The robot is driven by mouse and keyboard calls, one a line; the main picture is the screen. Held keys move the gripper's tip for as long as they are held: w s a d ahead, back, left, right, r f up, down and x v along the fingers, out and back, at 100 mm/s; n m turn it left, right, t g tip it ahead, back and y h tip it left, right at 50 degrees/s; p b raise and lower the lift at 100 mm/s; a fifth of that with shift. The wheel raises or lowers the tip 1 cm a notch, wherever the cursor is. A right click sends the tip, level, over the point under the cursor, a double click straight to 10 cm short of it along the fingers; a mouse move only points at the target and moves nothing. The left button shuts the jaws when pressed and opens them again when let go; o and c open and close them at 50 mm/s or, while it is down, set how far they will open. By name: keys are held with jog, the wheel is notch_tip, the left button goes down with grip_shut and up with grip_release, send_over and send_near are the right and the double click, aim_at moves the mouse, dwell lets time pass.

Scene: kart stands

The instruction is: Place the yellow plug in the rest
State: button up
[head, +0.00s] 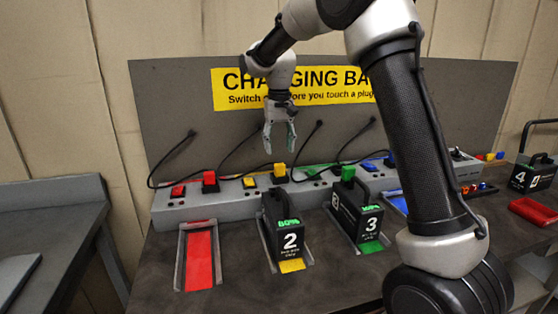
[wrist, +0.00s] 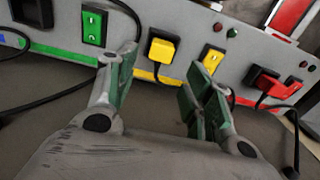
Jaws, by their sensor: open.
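The yellow plug (head: 280,173) sits on the grey power strip (head: 225,204), between the yellow switch (head: 249,182) and the green switch (head: 311,171). In the wrist view the yellow plug (wrist: 161,49) is attached to the strip's face with a black cable. The yellow switch (wrist: 212,60) is to its right there. My gripper (head: 280,138) points down above the plug, apart from it. In the wrist view my gripper (wrist: 160,88) is open and empty, with the plug seen beyond the gap between its fingers. I cannot clearly make out the rest.
Battery 2 (head: 289,241) and battery 3 (head: 357,215) stand in front of the strip. A red plug (head: 210,181) and a green plug (head: 348,174) flank the yellow one. Black cables loop behind. An empty red bay (head: 200,261) is at left. My arm covers the right side.

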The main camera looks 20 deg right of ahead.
jog(key=s+d+r+t, duration=0.1)
jog(key=s+d+r, duration=0.45)
jog(key=s, duration=0.25)
jog(key=s+d+r+t, duration=0.1)
jog(key=s+d+r, duration=0.3)
jog(key=s+r, duration=0.3)
jog(key=s+d+f+t, duration=0.1)
jog(key=s+d+f, duration=0.1)
jog(key=s, duration=0.9)
jog(key=s+d+f+t, duration=0.1)
jog(key=s+d+f, duration=0.2)
jog(key=s, duration=0.7)
notch_tip(320, 180, down, 2)
jog(key=shift+s+d, duration=0.2)
jog(key=shift+s, duration=0.2)
